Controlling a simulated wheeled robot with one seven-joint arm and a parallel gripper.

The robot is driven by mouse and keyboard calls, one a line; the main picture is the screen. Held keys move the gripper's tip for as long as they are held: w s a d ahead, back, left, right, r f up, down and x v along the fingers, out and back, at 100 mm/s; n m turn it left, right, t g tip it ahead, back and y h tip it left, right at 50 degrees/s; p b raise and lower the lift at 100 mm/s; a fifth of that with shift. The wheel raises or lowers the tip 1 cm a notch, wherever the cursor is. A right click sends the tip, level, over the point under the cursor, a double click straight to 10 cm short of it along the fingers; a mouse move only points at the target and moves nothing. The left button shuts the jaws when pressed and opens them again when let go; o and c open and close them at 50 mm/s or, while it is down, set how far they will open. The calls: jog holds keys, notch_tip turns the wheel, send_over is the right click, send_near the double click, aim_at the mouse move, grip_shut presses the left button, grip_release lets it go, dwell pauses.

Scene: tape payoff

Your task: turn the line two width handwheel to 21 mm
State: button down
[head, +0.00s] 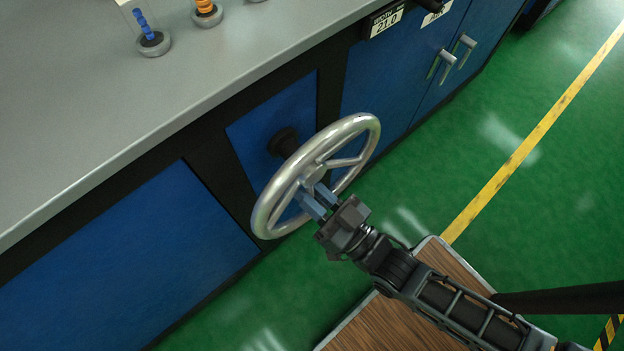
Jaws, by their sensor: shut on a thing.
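The silver width handwheel (364,122) stands out from the blue front panel of the machine on a dark hub (284,141). My gripper (315,201) is at the near side of the wheel, with its bluish fingers shut on a spoke, close to the wheel's centre. The fingers hide part of that spoke. A small width readout (386,22) at the top of the panel, up and right of the wheel, reads 21.0.
A grey worktop (190,100) overhangs the panel and carries blue and orange spools (207,12). Cabinet handles (447,62) stick out at the upper right. A wood-topped platform (400,325) lies below my arm. Green floor (540,215) with a yellow line is open at right.

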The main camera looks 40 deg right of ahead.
jog(key=shift+a, duration=0.1)
dwell(0.3)
jog(key=c, duration=1.1)
grip_release()
jog(key=shift+s, duration=0.1)
jog(key=v, duration=0.7)
jog(key=shift+s, duration=0.35)
jog(key=shift+f, duration=0.1)
